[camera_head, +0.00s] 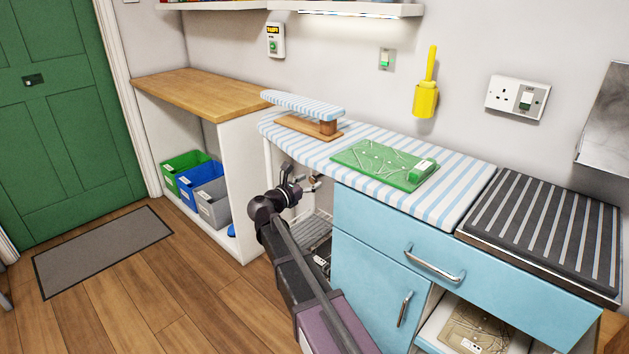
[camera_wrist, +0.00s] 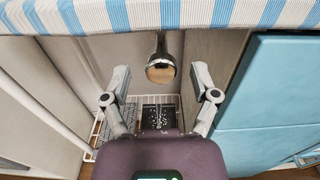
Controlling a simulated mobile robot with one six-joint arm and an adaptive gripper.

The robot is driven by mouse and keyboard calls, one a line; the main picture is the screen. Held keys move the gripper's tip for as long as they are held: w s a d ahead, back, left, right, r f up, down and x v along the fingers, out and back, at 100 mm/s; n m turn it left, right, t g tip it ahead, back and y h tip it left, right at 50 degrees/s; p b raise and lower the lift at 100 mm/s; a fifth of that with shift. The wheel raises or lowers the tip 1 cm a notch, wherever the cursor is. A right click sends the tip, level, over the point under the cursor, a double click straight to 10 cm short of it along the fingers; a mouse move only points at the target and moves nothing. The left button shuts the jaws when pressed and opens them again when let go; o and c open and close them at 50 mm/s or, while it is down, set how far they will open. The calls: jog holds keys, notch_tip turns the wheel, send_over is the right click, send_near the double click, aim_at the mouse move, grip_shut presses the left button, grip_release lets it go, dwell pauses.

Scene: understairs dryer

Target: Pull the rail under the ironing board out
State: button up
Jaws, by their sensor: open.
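The ironing board (camera_head: 463,178) has a blue-and-white striped cover, and its edge (camera_wrist: 145,14) crosses the top of the wrist view. Under it, the round metal end of a rail (camera_wrist: 161,66) points toward me in the wrist view. My gripper (camera_wrist: 160,78) is open, its two fingers spread to the left and right of the rail end, with visible gaps on both sides. I cannot tell how far in front of the rail the fingertips are. In the head view my gripper (camera_head: 300,184) is under the board's left part, and my arm partly hides the recess.
A blue drawer and cupboard (camera_head: 380,281) stand right of the recess, and a white side panel (camera_head: 239,195) stands left. A wire rack (camera_wrist: 95,132) is low inside. A sleeve board (camera_head: 305,107) and green tray (camera_head: 370,160) rest on the ironing board.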

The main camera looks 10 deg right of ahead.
jog(key=shift+x, duration=0.8)
